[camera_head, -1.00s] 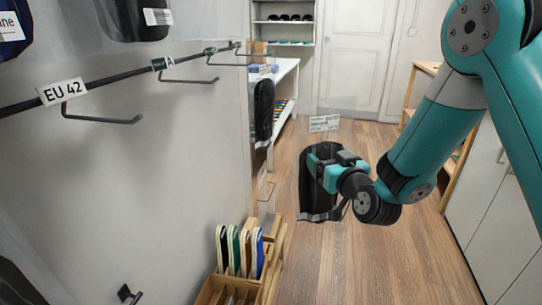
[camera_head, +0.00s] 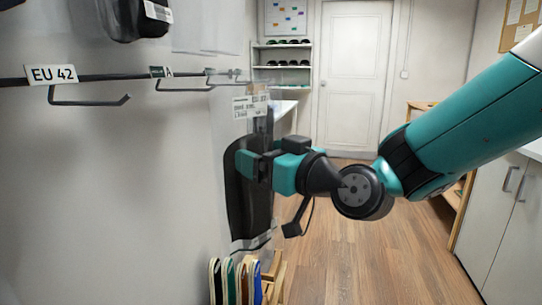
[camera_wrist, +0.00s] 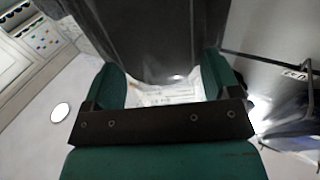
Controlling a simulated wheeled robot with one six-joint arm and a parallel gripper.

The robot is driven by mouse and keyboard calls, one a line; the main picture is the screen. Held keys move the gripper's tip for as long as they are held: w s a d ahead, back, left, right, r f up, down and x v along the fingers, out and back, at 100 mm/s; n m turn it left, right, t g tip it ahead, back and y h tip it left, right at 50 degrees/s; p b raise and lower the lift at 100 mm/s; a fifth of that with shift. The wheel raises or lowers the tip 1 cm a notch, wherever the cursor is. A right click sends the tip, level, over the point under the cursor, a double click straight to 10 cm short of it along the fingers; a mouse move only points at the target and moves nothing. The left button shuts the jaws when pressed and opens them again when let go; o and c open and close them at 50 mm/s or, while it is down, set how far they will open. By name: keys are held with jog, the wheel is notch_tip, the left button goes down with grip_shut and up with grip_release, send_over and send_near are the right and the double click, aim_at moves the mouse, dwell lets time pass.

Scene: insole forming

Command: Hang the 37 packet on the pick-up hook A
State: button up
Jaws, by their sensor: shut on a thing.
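My gripper (camera_head: 258,160) is shut on a clear packet with a black insole (camera_head: 240,208). The packet hangs upright, its white label (camera_head: 250,105) at the top; I cannot read the size on it. In the wrist view the black insole (camera_wrist: 150,35) lies beyond the green fingers (camera_wrist: 165,80). Hook A (camera_head: 185,89) is a bare dark prong on the wall rail, under a small green sign marked A (camera_head: 161,72). The packet is to the right of hook A and below it, apart from it.
An empty hook (camera_head: 88,101) under the EU 42 sign (camera_head: 51,74) is left of hook A. Another packet (camera_head: 135,18) hangs above the rail. A rack of coloured insoles (camera_head: 238,280) stands below the packet. The floor (camera_head: 380,240) at the right is open.

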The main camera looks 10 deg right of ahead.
jog(key=shift+w+a+f+p, duration=0.1)
jog(key=shift+w+a+p, duration=0.35)
jog(key=shift+a+p, duration=0.9)
jog(key=shift+w+a+p, duration=0.4)
jog(key=shift+a+p, duration=0.6)
jog(key=shift+p, duration=0.6)
jog(key=shift+w+a+f+p, duration=0.1)
jog(key=shift+w+a+p, duration=0.35)
jog(key=shift+a+p, duration=0.9)
jog(key=shift+w+a+f, duration=0.2)
jog(key=shift+a+f, duration=0.25)
jog(key=shift+f, duration=0.15)
jog(key=o, duration=1.4)
